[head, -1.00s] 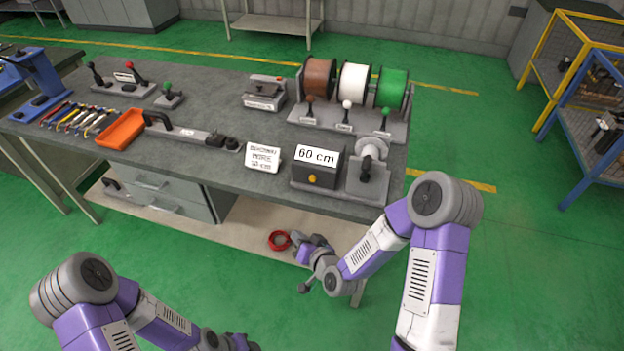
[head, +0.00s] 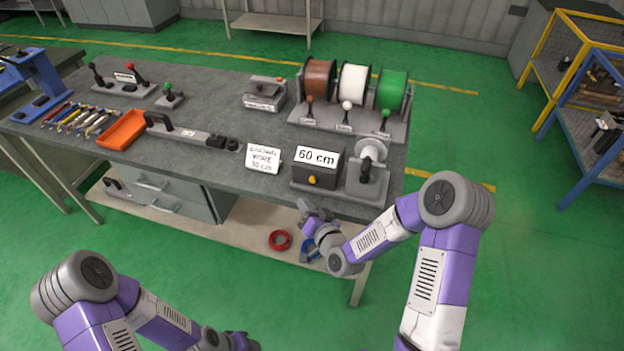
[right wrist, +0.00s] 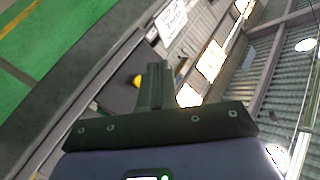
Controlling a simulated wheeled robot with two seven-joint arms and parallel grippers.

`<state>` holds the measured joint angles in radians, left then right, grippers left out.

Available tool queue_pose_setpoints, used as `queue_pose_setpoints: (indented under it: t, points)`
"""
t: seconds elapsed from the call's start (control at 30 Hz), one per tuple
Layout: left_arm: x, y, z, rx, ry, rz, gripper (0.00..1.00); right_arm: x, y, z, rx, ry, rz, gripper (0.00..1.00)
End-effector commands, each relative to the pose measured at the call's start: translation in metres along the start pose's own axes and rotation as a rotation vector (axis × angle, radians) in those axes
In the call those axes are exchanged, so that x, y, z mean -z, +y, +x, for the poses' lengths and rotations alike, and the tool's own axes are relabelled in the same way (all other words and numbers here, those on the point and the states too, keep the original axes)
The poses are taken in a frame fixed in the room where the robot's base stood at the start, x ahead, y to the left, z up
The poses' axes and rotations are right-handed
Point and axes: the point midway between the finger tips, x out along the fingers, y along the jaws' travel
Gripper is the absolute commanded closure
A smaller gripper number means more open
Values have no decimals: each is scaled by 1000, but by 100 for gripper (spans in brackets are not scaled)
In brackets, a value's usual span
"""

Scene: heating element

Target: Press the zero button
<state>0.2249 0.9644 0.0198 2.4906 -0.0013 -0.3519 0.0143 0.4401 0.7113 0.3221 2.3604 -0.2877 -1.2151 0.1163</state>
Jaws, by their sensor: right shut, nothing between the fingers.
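The black measuring box (head: 328,170) with a white "60 cm" display (head: 317,158) stands at the table's front edge. A yellow button (head: 311,180) sits low on its front face. The button also shows in the right wrist view (right wrist: 138,81), just left of my fingers. My right gripper (head: 306,206) is below and in front of the box, apart from the button. In the right wrist view its fingers (right wrist: 157,70) are shut together and empty. My left arm shows at the bottom left, but its gripper is out of frame.
A white sign (head: 263,158) stands left of the box, and a grey crank device (head: 368,175) stands close on its right. Wire spools (head: 353,85) are behind. A red coil (head: 280,240) lies on the lower shelf. The green floor in front is clear.

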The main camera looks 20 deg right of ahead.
Motion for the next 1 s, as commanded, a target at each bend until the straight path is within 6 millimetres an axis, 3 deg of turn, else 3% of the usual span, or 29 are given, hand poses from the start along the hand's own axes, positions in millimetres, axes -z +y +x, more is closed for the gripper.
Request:
queue_pose_setpoints:
  t: [0.17,0.4,1.0]
  points:
    - [0,3,-7,0,0,0,57,14,13,18,-2,1,0,100]
    - [0,0,0,0,0,0,57,23,25,33,0,0,0,100]
    - [0,0,1,0,0,0,57,26,26,36,0,-2,1,100]
